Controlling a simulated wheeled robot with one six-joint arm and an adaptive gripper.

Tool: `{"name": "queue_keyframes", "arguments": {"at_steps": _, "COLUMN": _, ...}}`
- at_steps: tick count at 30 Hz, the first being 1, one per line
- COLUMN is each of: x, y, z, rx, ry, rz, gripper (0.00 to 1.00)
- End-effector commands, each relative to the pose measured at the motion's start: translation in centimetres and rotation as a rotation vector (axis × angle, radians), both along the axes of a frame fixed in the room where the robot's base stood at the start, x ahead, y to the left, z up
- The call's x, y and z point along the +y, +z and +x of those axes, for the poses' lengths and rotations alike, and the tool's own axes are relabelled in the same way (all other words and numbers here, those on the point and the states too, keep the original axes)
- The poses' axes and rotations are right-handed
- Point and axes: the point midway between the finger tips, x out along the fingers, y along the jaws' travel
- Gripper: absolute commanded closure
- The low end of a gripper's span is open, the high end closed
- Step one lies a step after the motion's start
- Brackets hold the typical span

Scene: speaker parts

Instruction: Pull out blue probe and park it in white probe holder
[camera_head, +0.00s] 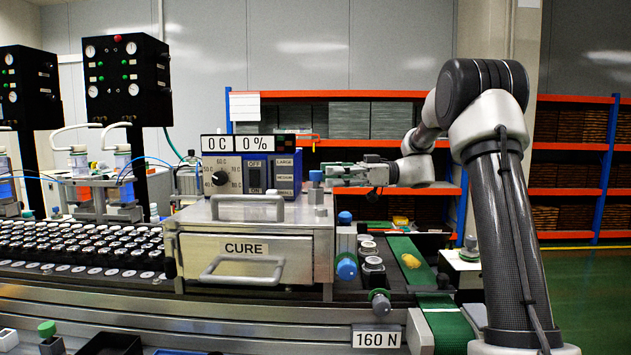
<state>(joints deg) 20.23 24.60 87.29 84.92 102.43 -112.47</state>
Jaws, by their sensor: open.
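A small blue-capped piece (316,176), which looks like the blue probe, stands upright on a grey block at the right end of the CURE oven's top. My gripper (328,176) reaches in from the right, pointing left, with its fingertips at this piece. The jaws are open; I cannot tell whether the fingers are around the piece or just beside it. I cannot make out for certain which thing is the white probe holder. A white box (462,268) with a small grey post on it stands at the right, beyond the green belt.
The CURE oven (312,262) has a front drawer handle and a control box (252,172) on top, left of my gripper. A blue knob (346,268) is at its right. A green belt (412,262) carries a yellow piece. Orange shelves (570,193) stand behind.

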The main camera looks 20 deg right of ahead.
Motion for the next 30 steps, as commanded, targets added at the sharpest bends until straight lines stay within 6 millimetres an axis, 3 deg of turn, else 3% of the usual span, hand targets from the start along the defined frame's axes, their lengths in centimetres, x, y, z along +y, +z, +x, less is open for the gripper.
{"name": "queue_keyframes", "arguments": {"at_steps": 7, "x": 3.8, "y": 0.5, "z": 0.1, "rx": 0.000, "ry": 0.003, "rz": 0.000, "gripper": 0.45}}
{"name": "queue_keyframes", "arguments": {"at_steps": 14, "x": 4.4, "y": 0.5, "z": 0.2, "rx": 0.001, "ry": 0.000, "rz": 0.000, "gripper": 0.45}}
{"name": "queue_keyframes", "arguments": {"at_steps": 16, "x": 4.3, "y": 0.5, "z": 0.2, "rx": 0.001, "ry": 0.000, "rz": 0.000, "gripper": 0.52}}
{"name": "queue_keyframes", "arguments": {"at_steps": 23, "x": 4.3, "y": 0.5, "z": 0.2, "rx": 0.001, "ry": 0.000, "rz": 0.000, "gripper": 0.94}}
{"name": "queue_keyframes", "arguments": {"at_steps": 30, "x": 4.3, "y": 0.5, "z": 0.2, "rx": 0.000, "ry": 0.000, "rz": 0.000, "gripper": 0.96}}
